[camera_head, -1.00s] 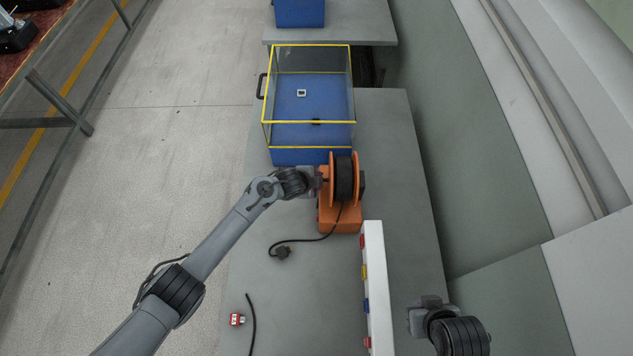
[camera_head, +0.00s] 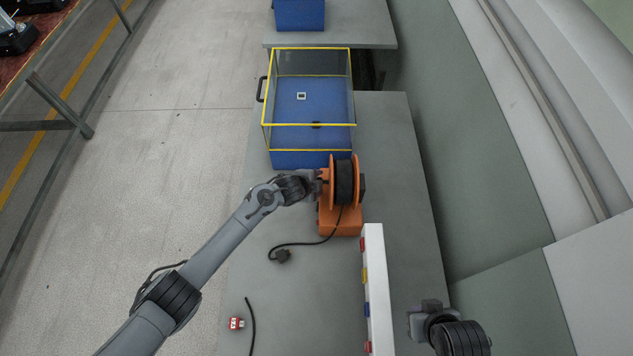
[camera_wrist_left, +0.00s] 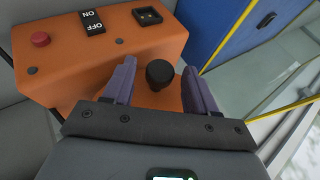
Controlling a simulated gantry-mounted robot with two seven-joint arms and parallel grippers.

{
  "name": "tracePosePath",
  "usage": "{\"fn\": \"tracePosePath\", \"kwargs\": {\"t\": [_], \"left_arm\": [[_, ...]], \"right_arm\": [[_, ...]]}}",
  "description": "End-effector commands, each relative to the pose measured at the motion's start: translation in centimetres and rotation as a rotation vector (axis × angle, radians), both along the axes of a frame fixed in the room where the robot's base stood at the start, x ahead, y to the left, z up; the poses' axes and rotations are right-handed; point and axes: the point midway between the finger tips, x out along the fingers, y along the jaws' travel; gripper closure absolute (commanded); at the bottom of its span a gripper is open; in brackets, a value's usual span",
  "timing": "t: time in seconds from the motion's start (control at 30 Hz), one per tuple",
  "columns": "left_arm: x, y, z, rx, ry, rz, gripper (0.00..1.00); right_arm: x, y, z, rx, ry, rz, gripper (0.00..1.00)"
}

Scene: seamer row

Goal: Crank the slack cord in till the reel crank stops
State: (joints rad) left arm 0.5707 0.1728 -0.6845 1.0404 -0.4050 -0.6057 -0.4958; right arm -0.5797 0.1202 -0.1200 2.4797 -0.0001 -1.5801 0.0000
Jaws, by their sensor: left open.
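An orange reel (camera_head: 332,190) with a black drum of cord stands on the grey bench. Its black cord (camera_head: 305,241) runs down the front and curves left across the bench to a dark plug (camera_head: 282,256). My left gripper (camera_head: 320,178) is at the reel's left side. In the left wrist view its two purple fingers (camera_wrist_left: 159,88) are open, one on each side of a black crank knob (camera_wrist_left: 160,73), with gaps visible beside it. The rest of the crank is hidden. My right gripper (camera_head: 418,315) is over the bench's right edge; its fingers cannot be made out.
A blue box with a yellow-edged clear cover (camera_head: 309,126) stands behind the reel. A white strip with coloured buttons (camera_head: 376,285) lies in front. A red-and-white connector (camera_head: 236,323) and short black cord (camera_head: 252,325) lie at front left. An orange panel (camera_wrist_left: 75,52) shows switches.

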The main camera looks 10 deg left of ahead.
Motion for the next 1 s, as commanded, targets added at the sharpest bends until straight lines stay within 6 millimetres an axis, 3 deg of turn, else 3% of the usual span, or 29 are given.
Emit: {"fn": "tracePosePath", "kwargs": {"t": [0.27,1.0], "left_arm": [[-0.5,0.3,0.6,0.000,0.000,0.000,0.43],[-5.9,3.3,7.7,-0.001,0.000,-0.001,0.43]], "right_arm": [[0.0,0.0,0.2,0.000,0.000,0.000,1.00],[0.0,0.0,1.4,0.000,0.000,0.000,1.00]]}}
